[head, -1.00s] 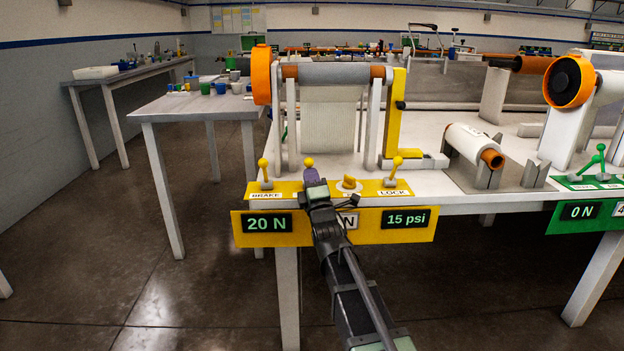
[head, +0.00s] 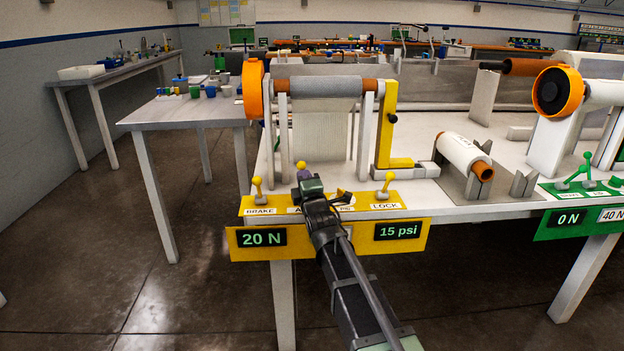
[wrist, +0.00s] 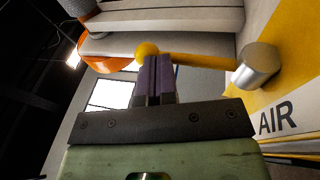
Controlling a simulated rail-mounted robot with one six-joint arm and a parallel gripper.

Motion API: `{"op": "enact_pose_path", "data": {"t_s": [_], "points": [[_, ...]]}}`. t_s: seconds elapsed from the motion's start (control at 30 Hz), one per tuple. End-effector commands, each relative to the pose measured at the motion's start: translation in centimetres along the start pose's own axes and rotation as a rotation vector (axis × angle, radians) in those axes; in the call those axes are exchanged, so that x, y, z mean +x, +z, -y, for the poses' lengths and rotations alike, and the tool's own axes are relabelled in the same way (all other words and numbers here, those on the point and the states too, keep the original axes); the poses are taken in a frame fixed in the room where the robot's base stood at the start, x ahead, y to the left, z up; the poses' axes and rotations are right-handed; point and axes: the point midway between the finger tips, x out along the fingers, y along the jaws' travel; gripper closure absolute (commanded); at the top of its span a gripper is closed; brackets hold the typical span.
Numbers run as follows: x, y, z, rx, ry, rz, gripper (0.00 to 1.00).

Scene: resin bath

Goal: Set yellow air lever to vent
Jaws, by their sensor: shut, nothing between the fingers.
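The yellow air lever shows in the wrist view, with its round knob (wrist: 147,50), straight shaft (wrist: 205,60) and silver base (wrist: 258,66) beside the AIR label (wrist: 278,119). In the head view only its knob (head: 301,165) shows clearly; my gripper hides the rest. My gripper (wrist: 153,60) is shut and empty, its purple fingertips against or just beside the shaft close below the knob; exact contact is unclear. In the head view my gripper (head: 303,173) reaches over the yellow panel (head: 405,203).
The BRAKE lever (head: 257,188) stands left of my gripper and the LOCK lever (head: 386,184) right of it. The displays read 20 N (head: 261,238) and 15 psi (head: 398,231). A roller stand with an orange wheel (head: 254,87) rises behind. A green panel (head: 580,219) is at right.

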Motion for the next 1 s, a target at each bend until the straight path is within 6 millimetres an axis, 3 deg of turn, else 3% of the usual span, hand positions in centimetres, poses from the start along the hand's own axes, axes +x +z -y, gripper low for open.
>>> {"op": "enact_pose_path", "data": {"t_s": [0.5,1.0], "points": [[3.4,0.5,0.5,0.000,0.001,0.000,1.00],[4.2,0.7,0.8,0.000,0.001,0.001,1.00]]}}
